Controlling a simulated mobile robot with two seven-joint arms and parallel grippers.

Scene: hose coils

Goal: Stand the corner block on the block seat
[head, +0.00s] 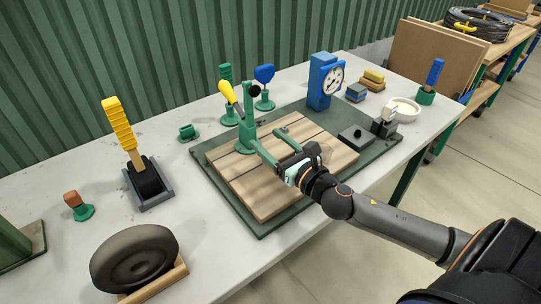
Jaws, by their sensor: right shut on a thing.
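My right gripper (287,160) is over the wooden board (263,208), close to the end of the green clamp's arm (265,154). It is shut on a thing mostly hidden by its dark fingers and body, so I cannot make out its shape. I cannot tell for sure which piece is the corner block or which is the block seat. A small reddish-brown block (72,198) rests on a green stand at the left. A low green round piece (188,132) stands empty on the bench. My left gripper is not in view.
The board lies on a dark green mat (256,226). A blue dial gauge (320,80), a dark block with a knob (355,138) and a white bowl (404,109) stand to the right. A black wheel (134,257) and a yellow-handled tool (119,122) stand left.

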